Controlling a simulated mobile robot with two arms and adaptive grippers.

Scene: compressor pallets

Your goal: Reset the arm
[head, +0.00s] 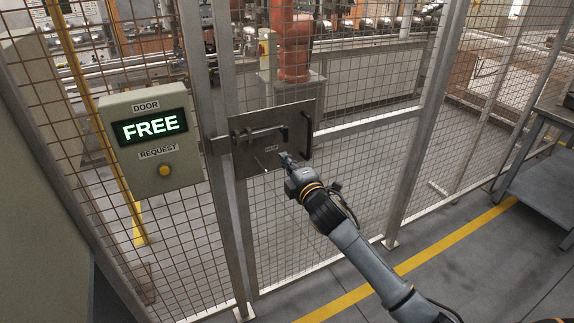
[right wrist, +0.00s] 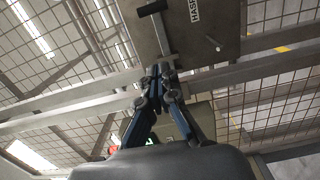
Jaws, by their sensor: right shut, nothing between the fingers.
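My right arm reaches in from the lower right in the head view. Its gripper (head: 284,157) is in front of the lower part of a metal latch plate (head: 247,160) on a mesh door. The gripper is shut and holds nothing. In the right wrist view its closed fingers (right wrist: 158,72) show below the plate (right wrist: 195,25). I cannot tell whether the fingertips touch the plate. A dark bolt handle (head: 281,134) and a vertical black pull handle (head: 306,136) are on the plate. My left gripper is not in view.
A door request box (head: 112,152) with a lit green FREE display (head: 150,127) and a yellow button (head: 164,170) is on the fence at left. Steel posts (head: 425,125) and mesh enclose machinery. A metal table (head: 540,175) stands at right. Floor beside the yellow line (head: 440,252) is clear.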

